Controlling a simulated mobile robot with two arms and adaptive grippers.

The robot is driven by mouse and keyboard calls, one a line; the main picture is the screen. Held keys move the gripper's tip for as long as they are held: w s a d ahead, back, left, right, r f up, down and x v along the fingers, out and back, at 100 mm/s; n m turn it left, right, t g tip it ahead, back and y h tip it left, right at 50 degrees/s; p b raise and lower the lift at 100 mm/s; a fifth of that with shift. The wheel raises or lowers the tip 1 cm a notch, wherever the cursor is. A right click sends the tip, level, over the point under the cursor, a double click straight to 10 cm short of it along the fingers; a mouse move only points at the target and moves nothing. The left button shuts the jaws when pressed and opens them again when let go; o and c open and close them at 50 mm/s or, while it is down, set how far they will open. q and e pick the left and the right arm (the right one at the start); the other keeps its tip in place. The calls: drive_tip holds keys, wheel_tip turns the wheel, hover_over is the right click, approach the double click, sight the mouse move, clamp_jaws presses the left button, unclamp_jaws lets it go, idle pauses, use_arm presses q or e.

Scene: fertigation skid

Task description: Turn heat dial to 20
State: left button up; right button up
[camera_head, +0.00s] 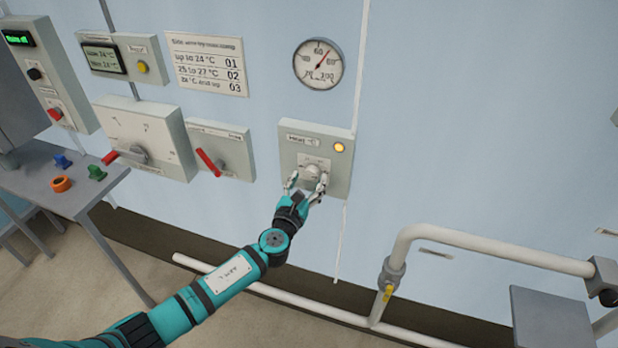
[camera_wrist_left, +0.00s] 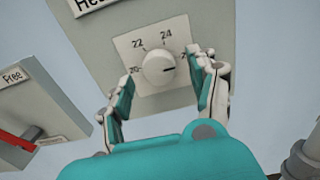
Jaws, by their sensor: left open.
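The heat dial (camera_head: 313,170) is a round white knob on a pale plate, on a grey wall box (camera_head: 290,152) labelled Heat. My right gripper is out of view.
An amber lamp (camera_head: 339,147) glows on the heat box. A box with a red lever (camera_head: 208,162) is close to its left. A round gauge (camera_head: 318,64) hangs above. White pipes (camera_head: 480,242) with a yellow-handled valve run lower right.

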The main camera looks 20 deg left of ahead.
use_arm(q)
drive_tip(key=shift+w, duration=0.7)
drive_tip(key=c, duration=1.2)
drive_tip(key=shift+o, duration=0.2)
